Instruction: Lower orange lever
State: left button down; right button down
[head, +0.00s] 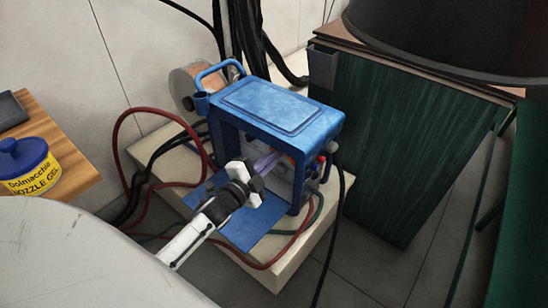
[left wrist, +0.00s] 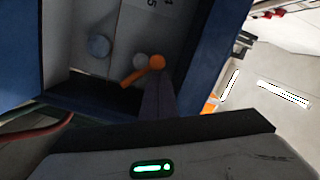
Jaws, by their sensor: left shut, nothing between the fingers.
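The orange lever (left wrist: 138,72) shows in the left wrist view inside the blue machine, with a round orange end at right and its arm slanting down to the left. The blue machine (head: 283,104) stands on a pale block in the head view. My left gripper (head: 268,162) reaches into the machine's open front, its fingers shut and empty. In the left wrist view its fingers (left wrist: 157,95) end just below the lever's round end; I cannot tell whether they touch. The lever is mostly hidden in the head view. My right gripper is out of view.
A grey round knob (left wrist: 99,46) sits left of the lever on the panel. Red and black cables (head: 128,140) loop around the pale block (head: 284,262). A wooden table with a yellow tub (head: 30,172) is at left; a dark green cabinet (head: 385,150) stands at right.

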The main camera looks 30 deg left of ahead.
pick_arm(q)
jog(key=shift+a+n, duration=0.15)
jog(key=shift+n, duration=0.15)
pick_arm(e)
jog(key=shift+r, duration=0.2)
pick_arm(q)
jog(key=shift+a+f, duration=0.1)
jog(key=shift+f, duration=0.05)
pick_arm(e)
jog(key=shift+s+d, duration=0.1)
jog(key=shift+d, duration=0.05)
pick_arm(q)
jog(key=a+f+n, duration=0.1)
jog(key=n, duration=0.1)
jog(key=f+n+p, duration=0.1)
jog(key=n, duration=0.1)
jog(key=a+f+n, duration=0.1)
jog(key=f, duration=0.1)
jog(key=shift+w+a+n+h, duration=0.1)
jog(key=shift+a+n+h, duration=0.2)
jog(key=shift+a+n, duration=0.1)
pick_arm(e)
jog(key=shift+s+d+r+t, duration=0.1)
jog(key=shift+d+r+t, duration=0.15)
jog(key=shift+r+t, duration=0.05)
pick_arm(q)
jog(key=shift+g, duration=0.3)
